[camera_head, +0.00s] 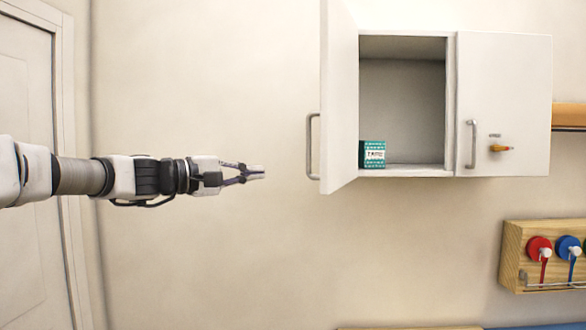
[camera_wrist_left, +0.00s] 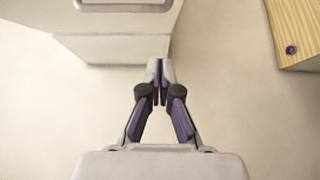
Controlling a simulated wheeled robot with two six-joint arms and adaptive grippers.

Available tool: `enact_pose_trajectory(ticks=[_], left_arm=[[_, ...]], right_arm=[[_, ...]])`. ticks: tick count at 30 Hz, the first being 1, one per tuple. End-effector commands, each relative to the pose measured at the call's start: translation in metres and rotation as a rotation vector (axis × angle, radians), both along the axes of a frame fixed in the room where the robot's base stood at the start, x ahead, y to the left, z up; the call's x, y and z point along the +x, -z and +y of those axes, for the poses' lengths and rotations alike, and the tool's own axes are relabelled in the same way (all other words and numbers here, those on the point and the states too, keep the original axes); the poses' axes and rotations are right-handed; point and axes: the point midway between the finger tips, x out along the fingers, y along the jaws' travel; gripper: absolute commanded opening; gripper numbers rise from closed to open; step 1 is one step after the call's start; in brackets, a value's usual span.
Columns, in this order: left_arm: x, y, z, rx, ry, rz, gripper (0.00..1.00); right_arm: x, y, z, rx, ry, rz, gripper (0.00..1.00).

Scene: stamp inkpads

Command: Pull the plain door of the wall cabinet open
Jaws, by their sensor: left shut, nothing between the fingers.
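The wall cabinet (camera_head: 402,172) hangs on the wall in the head view. Its plain left door (camera_head: 340,95) stands swung open toward me, with a bar handle (camera_head: 313,146) on its outer face. The right door (camera_head: 520,80) is shut and has a handle and a small orange-yellow fitting. My left gripper (camera_head: 258,172) is shut and empty, to the left of the open door's handle and apart from it. In the left wrist view its fingertips (camera_wrist_left: 160,72) are together, and a bar handle (camera_wrist_left: 125,7) shows at the top. My right gripper is not in view.
A teal box (camera_head: 372,153) stands inside the open cabinet compartment. A wooden rack (camera_head: 513,262) with red and blue round items is at the lower right. A room door (camera_head: 25,120) is at the far left. The wall below the cabinet is clear.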

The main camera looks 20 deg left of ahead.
Motion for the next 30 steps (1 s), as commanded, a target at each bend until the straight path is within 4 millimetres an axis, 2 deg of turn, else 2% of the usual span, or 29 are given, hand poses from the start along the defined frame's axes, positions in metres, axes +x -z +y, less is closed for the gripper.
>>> enact_pose_trajectory(ticks=[1, 7, 13, 17, 26, 30], left_arm=[[0.010, -0.004, -0.008, 0.005, 0.000, 0.003, 0.00], [0.044, -0.003, -0.035, 0.004, 0.001, 0.004, 0.00], [0.047, -0.001, -0.065, 0.003, 0.001, 0.003, 0.00], [0.047, 0.001, -0.072, 0.002, 0.000, 0.002, 0.00], [0.048, 0.002, -0.073, 0.002, -0.001, 0.002, 0.00], [0.064, 0.004, -0.081, 0.008, -0.017, 0.002, 0.00]], right_arm=[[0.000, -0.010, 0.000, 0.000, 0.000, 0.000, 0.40], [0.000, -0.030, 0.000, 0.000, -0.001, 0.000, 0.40], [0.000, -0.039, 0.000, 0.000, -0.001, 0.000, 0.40], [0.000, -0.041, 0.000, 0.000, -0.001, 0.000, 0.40], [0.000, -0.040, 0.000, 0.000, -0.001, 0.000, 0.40], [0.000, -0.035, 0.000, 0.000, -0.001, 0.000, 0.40]])
